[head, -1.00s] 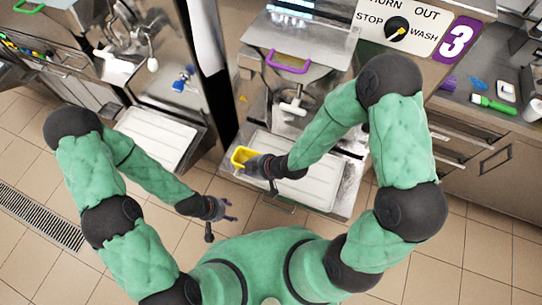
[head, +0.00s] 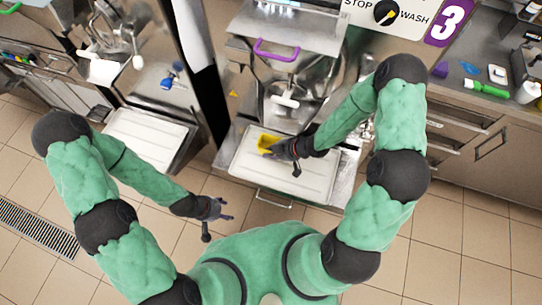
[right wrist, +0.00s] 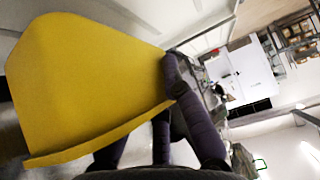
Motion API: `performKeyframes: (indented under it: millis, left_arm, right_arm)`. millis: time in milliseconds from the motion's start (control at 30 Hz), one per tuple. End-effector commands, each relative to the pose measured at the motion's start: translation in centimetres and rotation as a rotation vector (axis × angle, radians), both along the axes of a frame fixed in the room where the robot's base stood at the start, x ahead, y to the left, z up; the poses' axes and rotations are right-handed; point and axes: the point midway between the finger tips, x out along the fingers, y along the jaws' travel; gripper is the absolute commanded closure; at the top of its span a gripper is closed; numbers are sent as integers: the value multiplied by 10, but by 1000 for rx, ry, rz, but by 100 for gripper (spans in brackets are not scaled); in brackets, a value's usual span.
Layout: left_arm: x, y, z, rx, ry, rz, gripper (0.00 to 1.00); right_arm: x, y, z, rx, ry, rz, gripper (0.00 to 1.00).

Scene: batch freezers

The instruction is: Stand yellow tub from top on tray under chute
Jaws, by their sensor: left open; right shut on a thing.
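The yellow tub (head: 266,143) is at the back left part of the white tray (head: 258,172), below the chute (head: 285,101) of the machine marked 3. My right gripper (head: 277,149) is shut on the tub's right side. In the right wrist view the tub (right wrist: 85,85) fills the left half, with dark fingers (right wrist: 165,110) against its edge. I cannot tell whether the tub touches the tray. My left gripper (head: 222,209) is open and empty, over the floor left of the tray.
A second machine with its own white tray (head: 148,138) stands at the left. A counter at the right holds a green brush (head: 487,89), a white cup (head: 527,92) and small items. A dial panel (head: 388,13) is above. Tiled floor is open in front.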

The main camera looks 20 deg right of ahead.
Motion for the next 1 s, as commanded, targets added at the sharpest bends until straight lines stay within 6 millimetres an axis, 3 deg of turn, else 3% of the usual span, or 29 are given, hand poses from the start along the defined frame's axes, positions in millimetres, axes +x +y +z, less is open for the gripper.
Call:
performKeyframes:
  millis: [167,367,767,800,867,1000]
  left_arm:
    - [0,0,-3,0,0,0,43]
    - [0,0,-16,0,0,0,43]
    - [0,0,-18,0,0,0,43]
    - [0,0,-18,0,0,0,43]
    - [0,0,-17,0,0,0,43]
    - [0,0,-17,0,0,0,43]
  right_arm:
    - [4,-10,-12,-1,0,-2,100]
    - [3,-7,-40,0,1,1,100]
    - [4,-8,-44,-1,-1,0,100]
    - [3,-8,-43,-1,-1,0,82]
    - [3,-8,-43,-1,-1,0,67]
    - [3,-8,-43,-1,-1,0,67]
